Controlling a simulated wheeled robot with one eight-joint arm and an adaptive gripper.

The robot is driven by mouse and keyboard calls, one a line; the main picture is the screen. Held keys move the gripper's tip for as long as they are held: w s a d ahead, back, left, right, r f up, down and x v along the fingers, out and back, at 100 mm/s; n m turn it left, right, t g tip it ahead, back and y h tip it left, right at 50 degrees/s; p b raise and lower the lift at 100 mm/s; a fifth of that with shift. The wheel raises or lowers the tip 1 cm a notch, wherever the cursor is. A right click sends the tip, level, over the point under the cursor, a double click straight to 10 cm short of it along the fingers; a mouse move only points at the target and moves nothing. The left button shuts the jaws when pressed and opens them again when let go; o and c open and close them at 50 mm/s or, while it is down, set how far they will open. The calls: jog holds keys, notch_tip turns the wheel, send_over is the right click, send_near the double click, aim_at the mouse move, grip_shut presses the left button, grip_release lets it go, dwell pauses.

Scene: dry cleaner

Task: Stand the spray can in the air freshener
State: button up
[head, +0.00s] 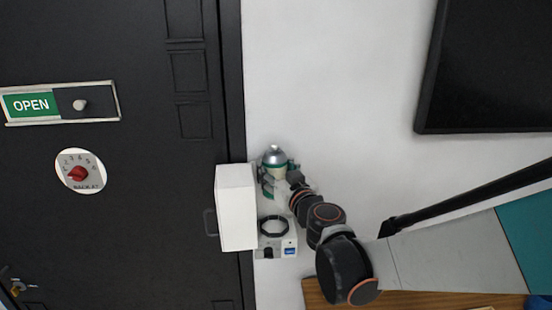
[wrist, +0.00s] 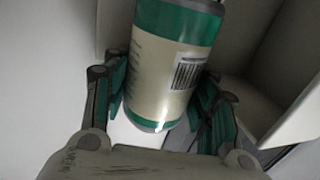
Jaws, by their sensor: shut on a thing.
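The spray can (head: 275,158), silver-topped with a cream and green body, is in my gripper (head: 280,182). In the wrist view, the spray can (wrist: 168,62) shows a barcode and green bands, with a green finger on each side of it. The air freshener is a white wall unit with its cover (head: 237,207) swung open to the left. Its lower part (head: 290,242) has a black ring (head: 273,225), which looks empty. The can appears just above this ring in the head view. How far it stands out from the wall is hard to tell.
A dark door with an OPEN sign (head: 30,105) and a dial with a red knob (head: 78,172) is on the left. A dark screen (head: 490,70) hangs at the upper right. A wooden surface (head: 400,297) lies below my arm.

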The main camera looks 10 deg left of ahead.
jog(key=shift+a+f+b, duration=0.1)
jog(key=shift+f+b, duration=3.05)
jog(key=shift+f, duration=1.15)
jog(key=shift+s+f+b, duration=0.1)
jog(key=shift+f+b, duration=0.15)
jog(key=shift+b, duration=0.1)
jog(key=shift+f+b, duration=0.3)
jog(key=shift+f+b, duration=0.65)
jog(key=shift+f, duration=0.1)
jog(key=o, duration=1.3)
jog(key=shift+c, duration=0.2)
jog(key=shift+r, duration=0.15)
jog(key=shift+s+r+p, duration=0.1)
jog(key=shift+r+p, duration=2.35)
jog(key=shift+r, duration=0.95)
